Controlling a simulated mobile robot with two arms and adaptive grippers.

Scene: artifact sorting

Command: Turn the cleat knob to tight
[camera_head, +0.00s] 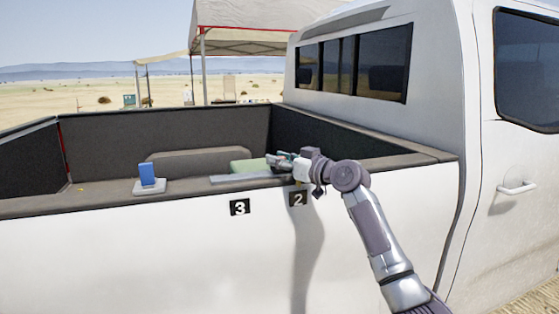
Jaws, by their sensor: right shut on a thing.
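My right gripper (279,160) is at the top edge of the truck bed's side wall, just above the number 2 plate (298,199). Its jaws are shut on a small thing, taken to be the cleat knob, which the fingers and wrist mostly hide. Whether the knob stands at tight or loose cannot be told at this size. A grey flat bar (232,179) lies along the wall top just left of the gripper. My left gripper is not in view.
A pale green object (249,166) lies in the bed behind the bar. A blue block on a light base (148,175) stands on the wall top at left. A number 3 plate (240,207) is on the white truck side (130,255). The cab (435,90) rises at right.

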